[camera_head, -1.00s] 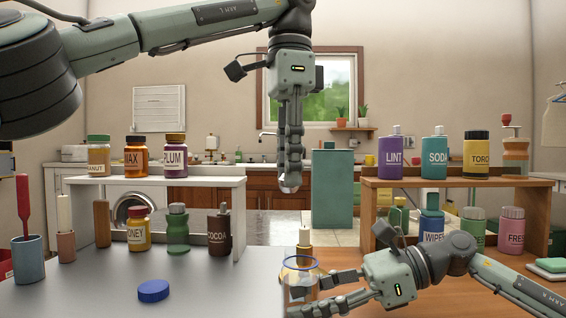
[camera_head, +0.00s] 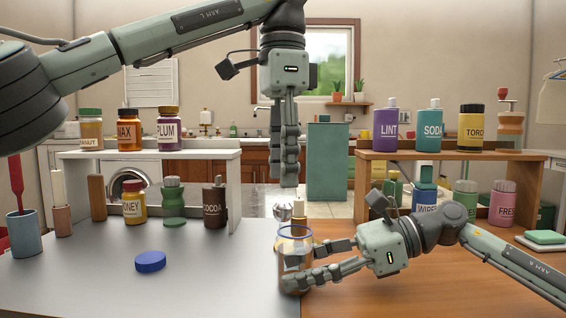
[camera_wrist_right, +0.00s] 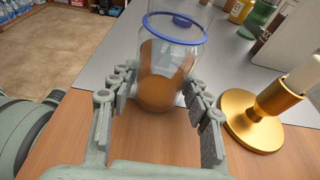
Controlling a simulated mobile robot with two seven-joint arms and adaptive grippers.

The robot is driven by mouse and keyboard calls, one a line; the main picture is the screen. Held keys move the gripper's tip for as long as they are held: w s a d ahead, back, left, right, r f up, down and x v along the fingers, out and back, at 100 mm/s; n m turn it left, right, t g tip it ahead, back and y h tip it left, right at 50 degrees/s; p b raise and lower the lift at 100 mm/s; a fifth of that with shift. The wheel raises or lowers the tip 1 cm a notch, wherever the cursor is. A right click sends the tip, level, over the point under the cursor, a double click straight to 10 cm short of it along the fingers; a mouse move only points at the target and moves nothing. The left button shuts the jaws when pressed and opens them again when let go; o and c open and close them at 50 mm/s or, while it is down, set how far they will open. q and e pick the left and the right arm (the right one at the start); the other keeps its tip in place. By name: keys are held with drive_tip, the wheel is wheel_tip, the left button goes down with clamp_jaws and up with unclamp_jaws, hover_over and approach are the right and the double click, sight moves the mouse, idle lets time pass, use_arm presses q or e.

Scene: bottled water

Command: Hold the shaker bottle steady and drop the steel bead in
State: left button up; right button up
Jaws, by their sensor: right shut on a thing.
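The shaker bottle (camera_head: 297,236) is clear with a blue rim and stands near the seam between grey and wooden counter. The right wrist view also shows the bottle (camera_wrist_right: 172,70), open-topped with brown contents. My right gripper (camera_head: 290,272) is shut on its lower part, with fingers either side in the right wrist view (camera_wrist_right: 158,97). The shiny steel bead (camera_head: 283,211) is in the air just above the blue rim, below and apart from my left gripper (camera_head: 287,186). My left gripper points down and has let go of the bead; its fingers overlap in this view.
A blue lid (camera_head: 150,261) lies on the grey counter at left. A gold candle holder (camera_wrist_right: 262,115) stands close beside the bottle. Labelled jars and bottles fill the white shelf (camera_head: 150,155) and wooden shelf (camera_head: 400,157).

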use_arm(q)
drive_tip(key=shift+r, duration=0.1)
wheel_tip(320, 180, up, 7)
drive_tip(key=shift+r, duration=0.2)
idle(0.5)
idle(1.3)
drive_tip(key=m+t+y, duration=0.1)
drive_tip(key=m+t, duration=0.3)
drive_tip(key=m, duration=1.4)
approach(283, 203)
drive_tip(key=x, duration=0.8)
drive_tip(key=shift+w+f, duration=0.25)
drive_tip(key=shift+f, duration=0.1)
drive_tip(key=c, duration=1)
wheel_tip(283, 203, up, 10)
drive_tip(key=shift+r, duration=0.1)
drive_tip(key=shift+r, duration=0.1)
